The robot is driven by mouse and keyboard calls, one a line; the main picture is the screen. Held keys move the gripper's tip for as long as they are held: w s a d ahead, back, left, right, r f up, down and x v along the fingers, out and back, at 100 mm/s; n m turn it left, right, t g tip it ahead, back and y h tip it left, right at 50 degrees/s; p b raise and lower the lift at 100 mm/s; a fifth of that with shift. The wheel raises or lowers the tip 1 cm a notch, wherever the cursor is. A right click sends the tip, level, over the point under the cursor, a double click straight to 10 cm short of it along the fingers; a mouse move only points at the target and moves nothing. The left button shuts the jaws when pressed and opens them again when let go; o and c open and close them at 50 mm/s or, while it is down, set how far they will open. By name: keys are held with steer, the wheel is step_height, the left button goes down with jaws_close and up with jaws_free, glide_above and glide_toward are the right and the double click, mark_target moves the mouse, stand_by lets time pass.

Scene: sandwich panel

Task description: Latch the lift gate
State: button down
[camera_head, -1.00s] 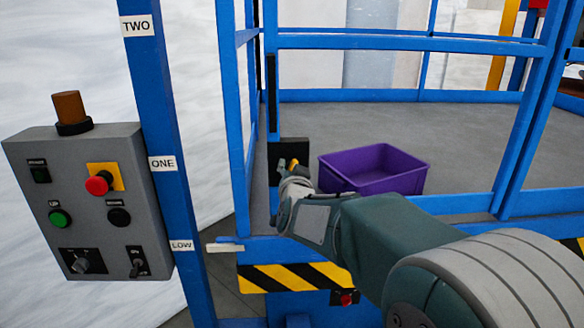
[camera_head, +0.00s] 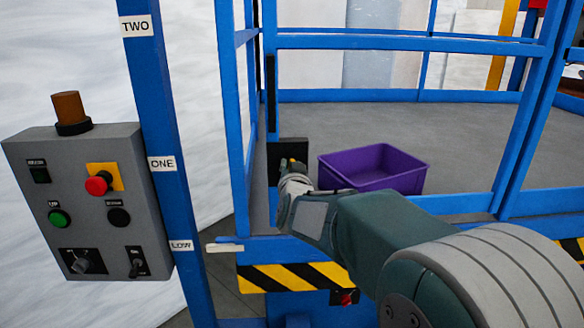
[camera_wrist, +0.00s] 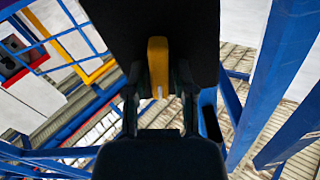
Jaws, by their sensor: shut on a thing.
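The lift gate (camera_head: 400,43) is a blue rail frame at the front of the lift platform. A black latch plate (camera_head: 294,150) is on its left post. A small yellow latch handle (camera_head: 291,161) shows in front of the plate. In the wrist view the yellow handle (camera_wrist: 158,62) stands between my two dark fingers, against the black plate (camera_wrist: 200,25). My gripper (camera_head: 290,168) is shut on the handle. Whether the latch is engaged cannot be seen.
A purple crate (camera_head: 405,182) sits on the grey platform floor behind my arm. A grey control box (camera_head: 85,200) with buttons is on the blue mast (camera_head: 160,110) at left, with labels TWO, ONE and LOW. A yellow-black striped sill (camera_head: 290,277) runs below.

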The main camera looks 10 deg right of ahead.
steer(key=shift+a+f+n, duration=0.15)
steer(key=shift+n, duration=1.25)
steer(key=c, duration=0.6)
jaws_free()
steer(key=shift+c, duration=0.2)
steer(key=shift+s+a, duration=0.1)
steer(key=shift+s, duration=0.05)
steer(key=s+a, duration=0.1)
steer(key=s, duration=1)
steer(key=shift+s+a, duration=0.2)
steer(key=shift+a, duration=0.2)
